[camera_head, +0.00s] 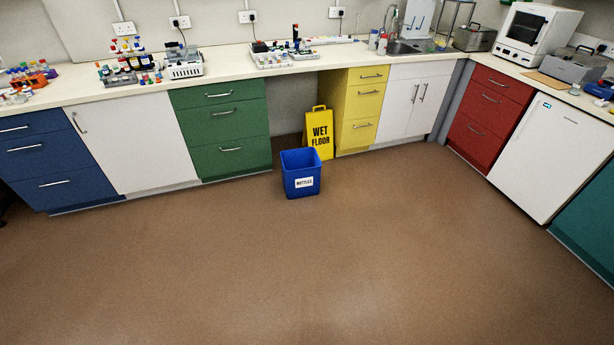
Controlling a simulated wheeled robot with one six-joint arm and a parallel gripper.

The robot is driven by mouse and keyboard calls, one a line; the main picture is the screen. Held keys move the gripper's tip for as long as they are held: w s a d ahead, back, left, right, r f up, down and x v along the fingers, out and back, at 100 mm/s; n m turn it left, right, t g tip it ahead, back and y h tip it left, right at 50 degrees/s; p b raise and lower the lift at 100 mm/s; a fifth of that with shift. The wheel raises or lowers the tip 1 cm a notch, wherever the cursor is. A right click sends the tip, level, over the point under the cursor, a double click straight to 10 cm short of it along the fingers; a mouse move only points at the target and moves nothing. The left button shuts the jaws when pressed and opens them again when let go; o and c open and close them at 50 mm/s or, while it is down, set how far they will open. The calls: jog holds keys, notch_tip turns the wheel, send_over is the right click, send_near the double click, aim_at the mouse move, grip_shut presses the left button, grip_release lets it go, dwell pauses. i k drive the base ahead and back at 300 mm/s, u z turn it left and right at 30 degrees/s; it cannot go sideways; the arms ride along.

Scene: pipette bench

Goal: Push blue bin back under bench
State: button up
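A blue bin (301,173) with a white label, which seems to read "BOTTLES", stands upright on the brown floor. It is in front of the bench (223,86), just out from the open gap between the green drawers and the yellow drawers. A yellow "WET FLOOR" sign (320,134) stands close behind the bin, at the right side of the gap. The bin hides the sign's lower left part. I cannot tell whether the bin and the sign touch. My gripper is not in view.
Green drawers (220,127) flank the gap on the left and yellow drawers (362,108) on the right. Red drawers (489,115) and a white fridge (548,155) line the right side. The brown floor (300,270) before the bin is clear.

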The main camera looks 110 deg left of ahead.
aim_at(300, 174)
jog(key=u, duration=4)
jog(key=i, duration=0.4)
jog(key=u, duration=0.6)
jog(key=i, duration=2.05)
jog(key=z, duration=0.75)
jog(key=i, duration=1.65)
jog(key=z, duration=0.9)
